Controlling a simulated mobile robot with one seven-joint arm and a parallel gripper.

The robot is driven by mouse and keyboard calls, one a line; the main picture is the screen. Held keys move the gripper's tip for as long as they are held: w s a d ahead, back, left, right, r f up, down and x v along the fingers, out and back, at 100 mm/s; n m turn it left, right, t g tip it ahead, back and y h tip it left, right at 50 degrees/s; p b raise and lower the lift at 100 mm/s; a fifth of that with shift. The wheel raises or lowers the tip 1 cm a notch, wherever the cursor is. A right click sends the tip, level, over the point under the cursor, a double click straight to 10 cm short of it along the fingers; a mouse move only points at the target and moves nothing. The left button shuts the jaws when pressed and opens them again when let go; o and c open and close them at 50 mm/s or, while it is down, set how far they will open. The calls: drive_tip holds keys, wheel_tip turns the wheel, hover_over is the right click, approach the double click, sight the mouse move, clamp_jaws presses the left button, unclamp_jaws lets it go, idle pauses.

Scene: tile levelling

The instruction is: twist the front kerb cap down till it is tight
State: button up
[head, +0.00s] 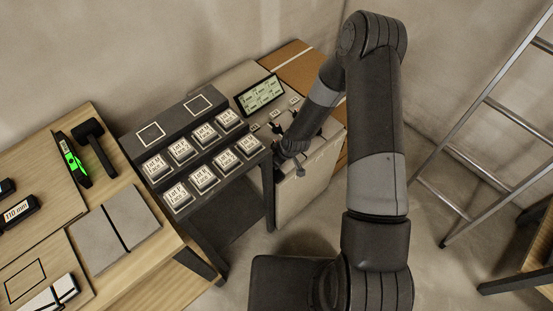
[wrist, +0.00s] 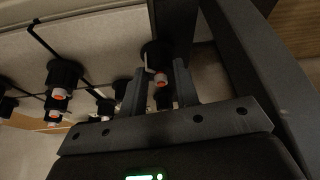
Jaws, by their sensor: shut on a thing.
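In the wrist view, a black cap (wrist: 156,52) with a pale orange stem end sits between the two fingers of my gripper (wrist: 159,69). I take it to be the front kerb cap; no label on it can be read. The fingers are shut on it, one on each side. It is beside a dark upright post. In the head view my gripper is low by the side of the pale slab stand, and my arm hides most of it. The cap in the grip cannot be made out there. Whether it is seated tight does not show.
Several other black caps with orange stem ends, such as one at the left (wrist: 62,76), are in the wrist view. A dark rack (head: 247,171) of labelled tiles stands close left of my gripper. A screen (head: 260,94) is behind. A ladder (head: 490,110) leans at right.

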drive_tip(key=shift+a+m, duration=0.1)
drive_tip(key=shift+m, duration=0.4)
drive_tip(key=shift+t, duration=0.3)
drive_tip(key=o, duration=1)
drive_tip(key=v, duration=1.1)
drive_tip(key=shift+a, duration=0.15)
